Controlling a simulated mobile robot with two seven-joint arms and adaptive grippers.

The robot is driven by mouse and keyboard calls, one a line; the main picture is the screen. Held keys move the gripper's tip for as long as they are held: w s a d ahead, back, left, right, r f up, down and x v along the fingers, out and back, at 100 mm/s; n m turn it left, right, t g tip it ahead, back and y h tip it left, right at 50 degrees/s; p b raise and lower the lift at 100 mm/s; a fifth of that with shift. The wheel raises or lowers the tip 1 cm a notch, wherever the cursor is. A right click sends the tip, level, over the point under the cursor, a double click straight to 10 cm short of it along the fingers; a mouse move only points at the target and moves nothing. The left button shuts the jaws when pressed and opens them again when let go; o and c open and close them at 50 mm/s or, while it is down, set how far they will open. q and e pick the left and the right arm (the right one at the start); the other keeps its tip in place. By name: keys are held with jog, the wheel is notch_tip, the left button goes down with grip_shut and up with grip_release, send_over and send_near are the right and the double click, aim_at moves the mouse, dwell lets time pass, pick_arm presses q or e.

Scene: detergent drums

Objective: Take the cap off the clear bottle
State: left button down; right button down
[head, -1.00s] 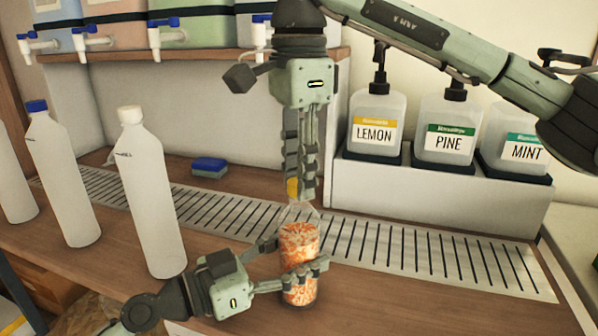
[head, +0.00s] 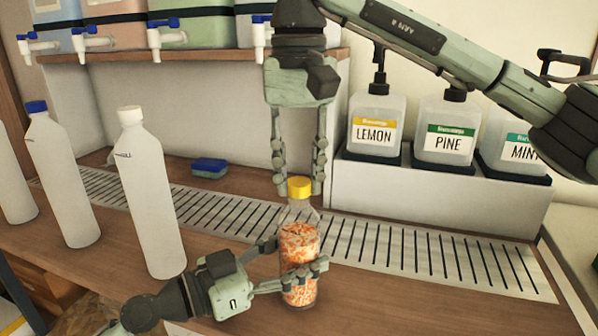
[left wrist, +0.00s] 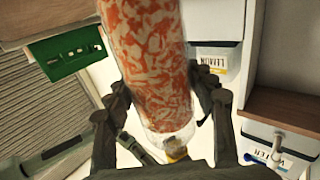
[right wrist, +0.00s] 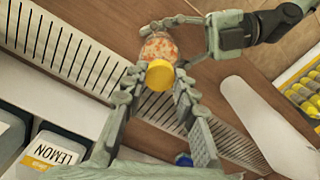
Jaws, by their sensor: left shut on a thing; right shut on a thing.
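The clear bottle (head: 299,240), filled with orange and white bits, stands upright near the counter's front. Its yellow cap (head: 300,187) sits at the top of the neck; I cannot tell how tightly it is seated. My left gripper (head: 293,268) is shut around the bottle's body from the left. The bottle's body fills the middle of the left wrist view (left wrist: 150,60). My right gripper (head: 299,186) points straight down and is shut on the yellow cap, one finger on each side. The cap also shows between the fingertips in the right wrist view (right wrist: 160,75).
White bottles (head: 150,200) stand on the left, one with a blue cap (head: 36,106). Lemon (head: 374,120), pine (head: 446,130) and mint (head: 512,135) pump jugs stand at the back right. Drums with taps sit on the upper shelf.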

aim_at(299, 182)
jog(key=shift+r, duration=0.15)
jog(key=shift+r, duration=0.9)
jog(key=shift+r, duration=2.05)
pick_arm(q)
jog(key=shift+c, duration=2.4)
grip_release()
